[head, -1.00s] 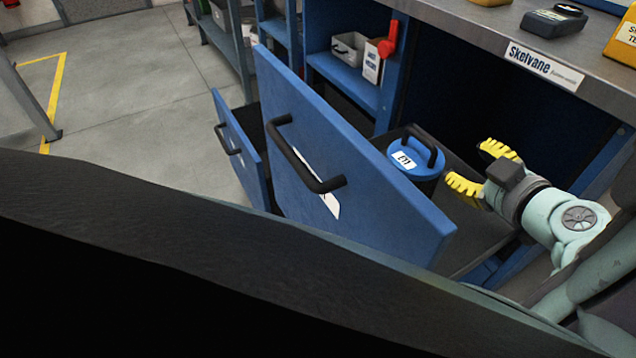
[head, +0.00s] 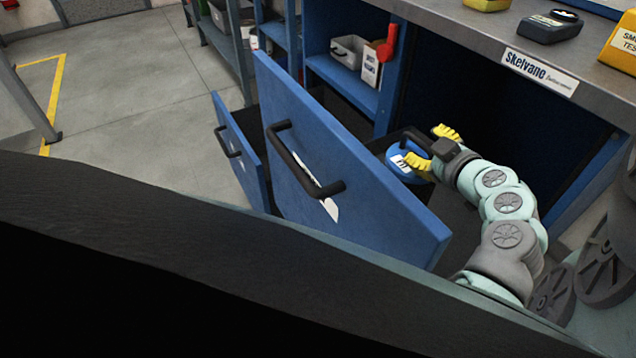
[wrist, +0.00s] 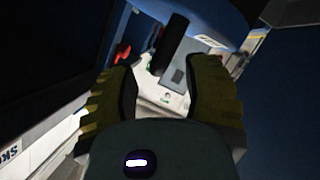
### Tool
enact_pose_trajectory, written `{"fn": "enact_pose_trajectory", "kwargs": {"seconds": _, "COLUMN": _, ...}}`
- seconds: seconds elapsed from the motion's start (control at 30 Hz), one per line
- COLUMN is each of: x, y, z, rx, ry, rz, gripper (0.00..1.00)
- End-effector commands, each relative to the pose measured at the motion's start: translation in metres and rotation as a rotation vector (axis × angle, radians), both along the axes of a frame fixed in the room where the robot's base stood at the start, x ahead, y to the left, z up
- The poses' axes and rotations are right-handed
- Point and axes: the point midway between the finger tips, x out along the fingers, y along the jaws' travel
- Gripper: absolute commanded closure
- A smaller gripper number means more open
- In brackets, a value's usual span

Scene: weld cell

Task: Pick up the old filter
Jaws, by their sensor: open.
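The old filter (head: 397,172), a canister with a round blue lid, a white label and a black handle, stands in the open drawer. My gripper (head: 431,148) is open, with its yellow fingers over the lid beside the handle in the head view. They hide part of the lid and label. In the wrist view my gripper (wrist: 160,85) shows its two fingers apart. A blue curved surface, apparently the lid (wrist: 205,14), and a dark bar, apparently the handle (wrist: 171,40), show ahead of the fingers. I cannot tell whether the fingers touch the handle.
The drawer's tall blue front (head: 350,170) stands between my body and the filter. A second open drawer (head: 240,150) is to its left. The workbench top (head: 480,45) overhangs the drawer on the right. A shelf (head: 345,82) holds a grey bin and a white box.

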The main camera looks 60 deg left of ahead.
Motion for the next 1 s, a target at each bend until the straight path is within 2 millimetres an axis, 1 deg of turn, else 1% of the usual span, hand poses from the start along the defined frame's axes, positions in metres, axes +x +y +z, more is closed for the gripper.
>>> {"fn": "enact_pose_trajectory", "kwargs": {"seconds": 0.03, "x": 0.0, "y": 0.008, "z": -0.001, "rx": 0.001, "ry": 0.001, "rz": 0.006, "gripper": 0.52}}
{"fn": "enact_pose_trajectory", "kwargs": {"seconds": 0.2, "x": 0.006, "y": 0.024, "z": -0.007, "rx": 0.003, "ry": -0.001, "rz": 0.005, "gripper": 0.52}}
{"fn": "enact_pose_trajectory", "kwargs": {"seconds": 0.37, "x": 0.007, "y": 0.03, "z": -0.01, "rx": 0.001, "ry": 0.0, "rz": 0.004, "gripper": 0.52}}
{"fn": "enact_pose_trajectory", "kwargs": {"seconds": 0.57, "x": 0.007, "y": 0.03, "z": -0.01, "rx": 0.001, "ry": 0.0, "rz": 0.004, "gripper": 0.52}}
{"fn": "enact_pose_trajectory", "kwargs": {"seconds": 0.6, "x": 0.008, "y": 0.029, "z": -0.01, "rx": 0.0, "ry": 0.0, "rz": 0.003, "gripper": 0.48}}
{"fn": "enact_pose_trajectory", "kwargs": {"seconds": 1.0, "x": 0.008, "y": 0.029, "z": -0.01, "rx": 0.001, "ry": -0.001, "rz": 0.001, "gripper": 0.89}}
